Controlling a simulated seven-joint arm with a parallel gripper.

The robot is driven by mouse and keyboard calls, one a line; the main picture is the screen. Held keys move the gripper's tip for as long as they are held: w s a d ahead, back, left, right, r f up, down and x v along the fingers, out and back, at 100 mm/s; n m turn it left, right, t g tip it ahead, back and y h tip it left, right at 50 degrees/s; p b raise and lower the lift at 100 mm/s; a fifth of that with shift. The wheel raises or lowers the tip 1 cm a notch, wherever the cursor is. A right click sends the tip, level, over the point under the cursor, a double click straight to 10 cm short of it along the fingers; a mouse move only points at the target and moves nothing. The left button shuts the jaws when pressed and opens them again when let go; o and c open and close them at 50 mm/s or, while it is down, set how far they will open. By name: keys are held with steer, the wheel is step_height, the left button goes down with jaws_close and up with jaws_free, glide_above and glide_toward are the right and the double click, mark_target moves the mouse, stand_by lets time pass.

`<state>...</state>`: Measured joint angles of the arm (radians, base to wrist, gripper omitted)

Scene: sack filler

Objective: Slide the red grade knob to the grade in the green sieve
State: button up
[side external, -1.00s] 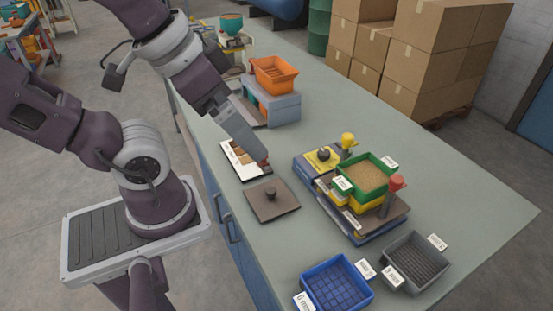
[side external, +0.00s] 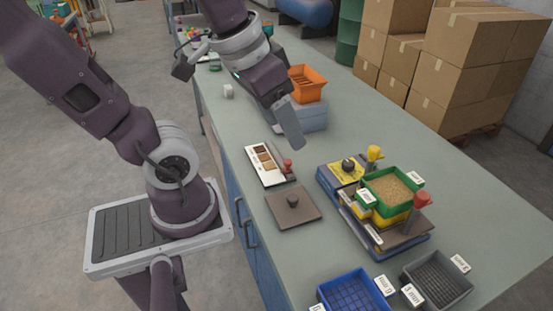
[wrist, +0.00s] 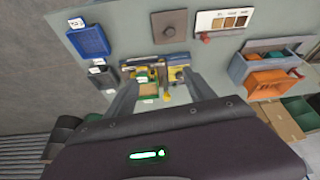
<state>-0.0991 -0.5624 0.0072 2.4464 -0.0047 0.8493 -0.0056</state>
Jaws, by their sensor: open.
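The red grade knob (side external: 287,165) stands on a dark rail along the right side of the white grade card (side external: 252,156), toward its near end. The card bears several brown and tan swatches. In the wrist view the knob (wrist: 205,37) is by the card's left end. The green sieve (side external: 368,196), filled with tan grain, sits on the yellow and blue machine; it also shows in the wrist view (wrist: 146,103). My gripper (side external: 291,138) is open and empty, raised above the bench beyond the card and apart from the knob. One finger hides the other in the side view.
A brown plate with a round handle (side external: 293,207) lies nearer than the card. A blue sieve (side external: 354,293) and a grey sieve (side external: 437,280) stand at the front. An orange tray (side external: 308,84) sits on a grey box behind. The bench between card and machine is clear.

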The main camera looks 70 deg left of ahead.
steer(key=shift+n+g, duration=0.7)
steer(key=shift+n, duration=0.2)
steer(key=w+a+f, duration=0.1)
steer(key=w+a, duration=0.1)
steer(key=w+a+f, duration=0.1)
steer(key=w, duration=0.1)
steer(key=shift+w+a+f, duration=0.2)
steer(key=shift+a, duration=0.2)
steer(key=c, duration=0.3)
steer(key=n+g, duration=0.3)
steer(key=n, duration=0.2)
glide_above(288, 160)
step_height(288, 160, down, 13)
steer(key=shift+d+r, duration=0.1)
steer(key=shift+r, duration=0.1)
step_height(288, 160, down, 6)
steer(key=shift+s+r, duration=0.1)
steer(key=shift+f, duration=0.55)
jaws_close()
